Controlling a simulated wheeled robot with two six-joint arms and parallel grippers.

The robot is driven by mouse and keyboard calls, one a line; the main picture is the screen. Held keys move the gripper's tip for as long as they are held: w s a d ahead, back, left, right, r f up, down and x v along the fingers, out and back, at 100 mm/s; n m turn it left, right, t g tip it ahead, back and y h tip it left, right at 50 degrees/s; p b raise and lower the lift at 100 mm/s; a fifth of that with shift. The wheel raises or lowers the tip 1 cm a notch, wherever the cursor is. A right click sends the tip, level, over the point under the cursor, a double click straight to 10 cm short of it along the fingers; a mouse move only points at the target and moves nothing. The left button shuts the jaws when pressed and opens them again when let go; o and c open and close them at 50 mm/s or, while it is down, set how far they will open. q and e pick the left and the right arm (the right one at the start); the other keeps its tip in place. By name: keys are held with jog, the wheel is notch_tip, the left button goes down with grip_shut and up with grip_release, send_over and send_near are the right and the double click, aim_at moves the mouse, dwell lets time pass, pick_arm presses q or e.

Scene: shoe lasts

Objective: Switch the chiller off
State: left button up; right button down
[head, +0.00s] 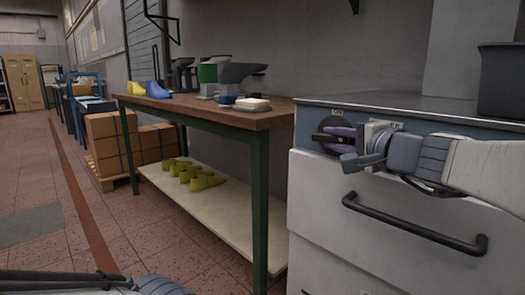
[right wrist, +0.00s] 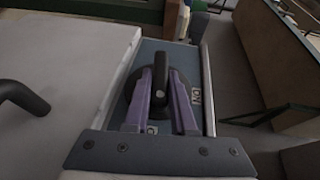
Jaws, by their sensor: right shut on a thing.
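The chiller (head: 345,210) is a white cabinet with a blue-grey control strip and a dark bar handle (head: 415,222), standing at the right in the head view. A black rotary knob (right wrist: 160,91) sits on the strip, with small light labels beside it. My right gripper (head: 340,140) is shut on the knob's raised bar. In the right wrist view its two purple fingers (right wrist: 166,98) lie on either side of the bar. The fingers partly hide the knob in the head view. My left arm shows only at the bottom left; its gripper is out of the frame.
A workbench (head: 215,116) with a wooden top and green legs stands left of the chiller, bearing shoe lasts and machines. Yellow lasts (head: 190,176) lie on its lower shelf. A dark bin (head: 502,85) stands on the chiller top. Boxes (head: 110,135) stand behind; the floor at left is clear.

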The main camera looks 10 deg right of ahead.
jog(key=shift+f+m+t+b, duration=0.15)
jog(key=shift+m+t+b, duration=0.15)
jog(key=shift+t+b, duration=0.45)
jog(key=c, duration=0.7)
grip_release()
jog(key=shift+c, duration=0.2)
jog(key=shift+y, duration=0.3)
